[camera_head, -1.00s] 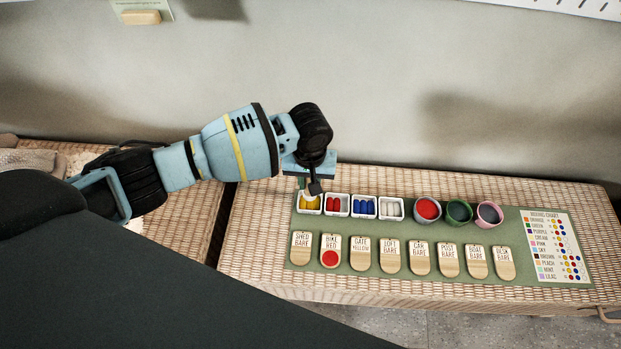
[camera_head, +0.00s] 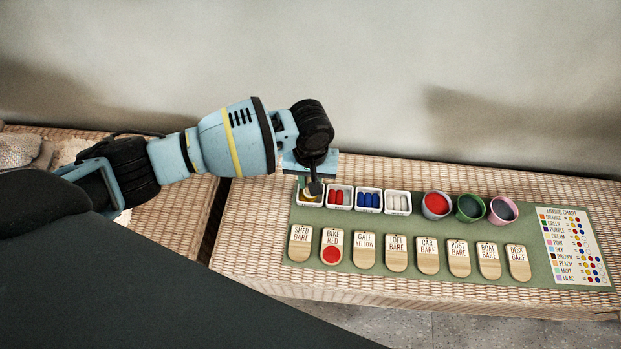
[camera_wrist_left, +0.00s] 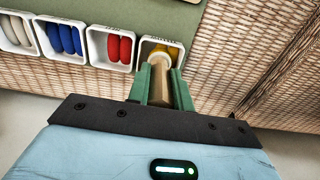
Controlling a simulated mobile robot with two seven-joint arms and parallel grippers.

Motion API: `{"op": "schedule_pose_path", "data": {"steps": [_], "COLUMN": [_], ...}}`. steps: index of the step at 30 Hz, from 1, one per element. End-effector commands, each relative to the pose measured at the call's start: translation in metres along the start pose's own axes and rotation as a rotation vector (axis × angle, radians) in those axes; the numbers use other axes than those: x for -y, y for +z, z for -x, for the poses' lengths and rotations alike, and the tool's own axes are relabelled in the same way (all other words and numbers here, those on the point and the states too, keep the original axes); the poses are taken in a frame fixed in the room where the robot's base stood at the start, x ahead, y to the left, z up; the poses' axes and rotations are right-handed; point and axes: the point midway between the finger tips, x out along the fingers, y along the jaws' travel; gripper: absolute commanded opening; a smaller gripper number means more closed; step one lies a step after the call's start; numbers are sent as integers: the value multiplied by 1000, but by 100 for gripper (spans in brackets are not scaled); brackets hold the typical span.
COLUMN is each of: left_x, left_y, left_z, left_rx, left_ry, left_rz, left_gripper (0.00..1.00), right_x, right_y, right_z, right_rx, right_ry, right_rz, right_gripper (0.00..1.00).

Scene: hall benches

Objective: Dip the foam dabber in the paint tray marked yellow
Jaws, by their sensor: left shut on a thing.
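My left gripper (camera_head: 311,188) is over the paint tray with yellow paint (camera_head: 312,203), the leftmost of a row of white trays. In the left wrist view its green fingers (camera_wrist_left: 160,84) are shut on the foam dabber (camera_wrist_left: 159,68), a tan handle with a paler, wider end. That end is at the yellow tray (camera_wrist_left: 146,47), inside its outline, and covers part of the yellow paint. Whether the foam touches the paint cannot be told. In the head view the gripper hides most of the dabber and part of the tray. My right gripper is not in view.
Red (camera_head: 340,197), blue (camera_head: 369,200) and white (camera_head: 398,202) paint trays stand close to the right. Beyond are several round pots (camera_head: 437,205) and a mixing chart (camera_head: 571,245). Labelled wooden tags (camera_head: 365,251) lie in front on the green mat (camera_head: 400,278).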

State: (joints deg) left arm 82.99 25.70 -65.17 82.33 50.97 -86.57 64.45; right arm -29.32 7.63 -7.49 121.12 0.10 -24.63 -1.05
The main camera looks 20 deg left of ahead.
Motion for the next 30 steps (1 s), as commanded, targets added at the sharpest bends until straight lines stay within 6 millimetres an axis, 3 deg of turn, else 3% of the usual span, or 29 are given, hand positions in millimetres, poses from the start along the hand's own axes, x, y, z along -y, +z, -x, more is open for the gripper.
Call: {"op": "schedule_pose_path", "data": {"steps": [30], "left_x": [0], "left_y": [0], "left_z": [-4], "left_rx": [1], "left_ry": [0], "left_rz": [0], "left_gripper": [2], "right_x": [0], "right_y": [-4], "right_z": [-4], "right_rx": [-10], "right_ry": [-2], "right_rz": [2], "right_gripper": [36]}}
